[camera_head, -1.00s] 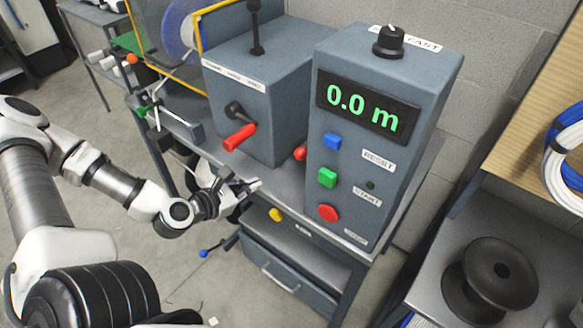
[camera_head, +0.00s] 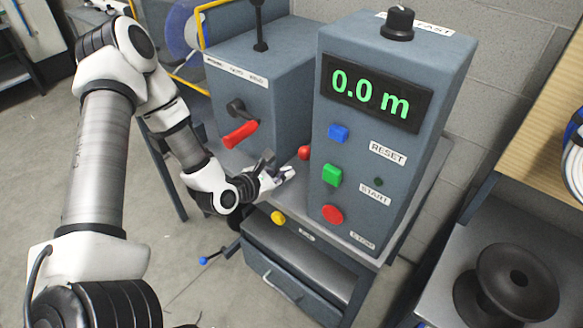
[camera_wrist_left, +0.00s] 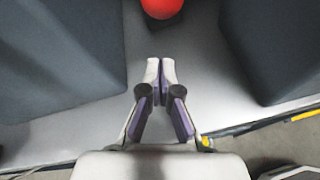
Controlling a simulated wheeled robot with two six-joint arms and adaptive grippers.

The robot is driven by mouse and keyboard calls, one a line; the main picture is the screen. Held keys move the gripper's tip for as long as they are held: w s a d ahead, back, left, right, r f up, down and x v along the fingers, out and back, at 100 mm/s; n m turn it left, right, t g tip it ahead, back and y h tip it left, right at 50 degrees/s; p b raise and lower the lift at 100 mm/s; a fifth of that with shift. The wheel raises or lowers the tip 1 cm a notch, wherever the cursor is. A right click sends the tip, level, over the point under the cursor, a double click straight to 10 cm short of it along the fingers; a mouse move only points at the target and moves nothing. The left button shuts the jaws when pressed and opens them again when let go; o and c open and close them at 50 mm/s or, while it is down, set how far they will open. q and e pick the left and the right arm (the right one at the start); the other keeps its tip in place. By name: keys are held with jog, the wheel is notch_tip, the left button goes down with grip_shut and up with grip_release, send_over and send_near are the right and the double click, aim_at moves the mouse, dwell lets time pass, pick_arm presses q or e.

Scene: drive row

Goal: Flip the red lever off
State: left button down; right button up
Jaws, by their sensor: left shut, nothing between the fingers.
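A red ball-shaped knob (camera_head: 304,152), which may top a lever, shows in the gap between the two grey-blue machine housings. The wrist view shows the red ball (camera_wrist_left: 161,7) at the top edge, straight ahead of the fingertips, above a dark part. A red handle (camera_head: 240,134) on a black crank sticks out from the left housing's front. My left gripper (camera_head: 288,172) is shut and empty, low over the bench by the gap, a little short of the red knob. Its fingers (camera_wrist_left: 160,66) are together in the wrist view. My right gripper is not in view.
The left housing (camera_head: 285,105) and the control box (camera_head: 410,225) flank the gap closely. The box carries a 0.0 m display and blue, green and red buttons. A yellow knob (camera_head: 278,218) sits at the bench front. A black spool (camera_head: 505,285) stands at right.

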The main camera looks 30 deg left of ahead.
pick_arm(q)
jog(key=shift+w+d+r, duration=0.2)
jog(key=shift+w+r, duration=0.05)
jog(key=shift+r, duration=0.3)
jog(key=shift+w+d+r, duration=0.15)
jog(key=shift+w+r, duration=0.1)
jog(key=shift+r, duration=0.25)
jog(key=shift+w+d+r+p, duration=0.2)
jog(key=shift+d+r+p, duration=0.1)
jog(key=shift+r, duration=0.2)
jog(key=shift+f, duration=0.1)
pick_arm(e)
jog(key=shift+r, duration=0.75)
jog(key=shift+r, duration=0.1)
